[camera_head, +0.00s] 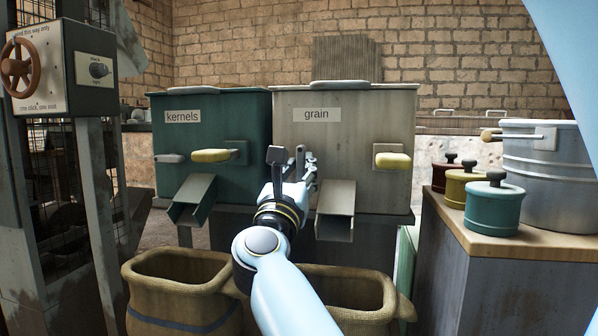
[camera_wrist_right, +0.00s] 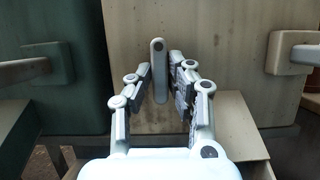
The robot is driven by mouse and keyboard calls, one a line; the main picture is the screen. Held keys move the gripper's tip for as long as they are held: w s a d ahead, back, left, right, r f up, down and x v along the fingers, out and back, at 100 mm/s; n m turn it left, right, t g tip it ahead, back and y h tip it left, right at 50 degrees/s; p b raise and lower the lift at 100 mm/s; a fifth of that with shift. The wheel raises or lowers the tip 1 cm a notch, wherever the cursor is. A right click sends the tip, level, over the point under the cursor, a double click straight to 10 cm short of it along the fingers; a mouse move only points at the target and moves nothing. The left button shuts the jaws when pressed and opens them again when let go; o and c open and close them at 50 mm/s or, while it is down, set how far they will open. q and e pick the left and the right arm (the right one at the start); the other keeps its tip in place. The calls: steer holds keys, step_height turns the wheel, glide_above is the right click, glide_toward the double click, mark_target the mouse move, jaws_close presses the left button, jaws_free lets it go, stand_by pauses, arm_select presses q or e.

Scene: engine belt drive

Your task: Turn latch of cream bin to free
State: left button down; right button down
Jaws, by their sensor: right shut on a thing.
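The cream bin (camera_head: 345,120), labelled "grain", stands in the middle of the head view and also fills the back of the right wrist view (camera_wrist_right: 230,25). Its latch (camera_wrist_right: 158,55) is a grey rounded bar that stands upright on the bin's front. My right gripper (camera_wrist_right: 160,88) has its fingers on both sides of the latch and is shut on it. In the head view my right gripper (camera_head: 292,165) is in front of the bin's left part and mostly hides the latch. My left gripper is not in view.
A yellow handle (camera_head: 392,160) and a chute (camera_head: 336,205) are on the cream bin. The green "kernels" bin (camera_head: 225,120) stands close on the left, with its grey latch (camera_head: 168,158) lying level. Sacks (camera_head: 180,265) stand below. Canisters and a pot (camera_head: 545,180) are right.

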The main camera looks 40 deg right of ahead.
steer(key=shift+f, duration=0.2)
steer(key=c, duration=1.3)
jaws_free()
steer(key=shift+o, duration=0.2)
steer(key=shift+r, duration=0.1)
steer(key=shift+r, duration=0.1)
step_height(320, 180, up, 10)
